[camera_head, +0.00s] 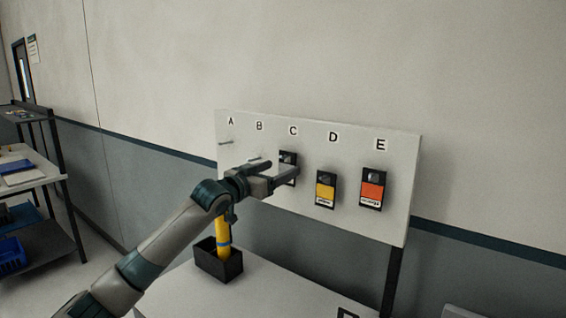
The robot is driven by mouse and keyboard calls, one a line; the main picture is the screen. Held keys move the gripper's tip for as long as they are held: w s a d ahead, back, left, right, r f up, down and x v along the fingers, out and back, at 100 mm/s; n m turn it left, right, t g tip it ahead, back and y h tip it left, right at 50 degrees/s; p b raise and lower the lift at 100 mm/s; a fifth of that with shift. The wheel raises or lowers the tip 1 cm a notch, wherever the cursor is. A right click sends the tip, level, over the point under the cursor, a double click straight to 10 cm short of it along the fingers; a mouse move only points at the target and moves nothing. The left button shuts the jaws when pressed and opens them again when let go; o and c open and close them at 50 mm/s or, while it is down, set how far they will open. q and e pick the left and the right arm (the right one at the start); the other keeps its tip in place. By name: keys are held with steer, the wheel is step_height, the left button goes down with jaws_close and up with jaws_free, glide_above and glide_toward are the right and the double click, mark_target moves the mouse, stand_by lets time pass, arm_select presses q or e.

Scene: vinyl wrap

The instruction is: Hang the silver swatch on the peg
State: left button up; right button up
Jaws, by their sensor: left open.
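A white board (315,145) carries pegs under the labels A to E. A black-framed swatch (288,157) hangs under C; my left gripper covers most of its face, so I cannot be sure its colour is silver. My left gripper (283,174) is open, with its fingers in front of and beside this swatch. I cannot tell whether they touch it. The peg (226,142) under A is bare. The peg (254,158) under B shows no swatch, though my gripper is close below it.
A yellow swatch (325,190) hangs under D and an orange swatch (372,188) under E. Below the board, a black box (219,262) holding a yellow tube (222,236) stands on a white table (265,290). Shelving (45,180) stands at the far left.

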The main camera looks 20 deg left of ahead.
arm_select(q)
steer(key=shift+p+x, duration=0.35)
steer(key=shift+x, duration=1.05)
steer(key=c, duration=1.1)
steer(key=shift+r+p, duration=0.6)
steer(key=shift+s+a, duration=0.1)
steer(key=shift+s, duration=0.05)
steer(key=shift+p+v, duration=0.8)
steer(key=shift+v, duration=2.05)
steer(key=shift+r, duration=0.1)
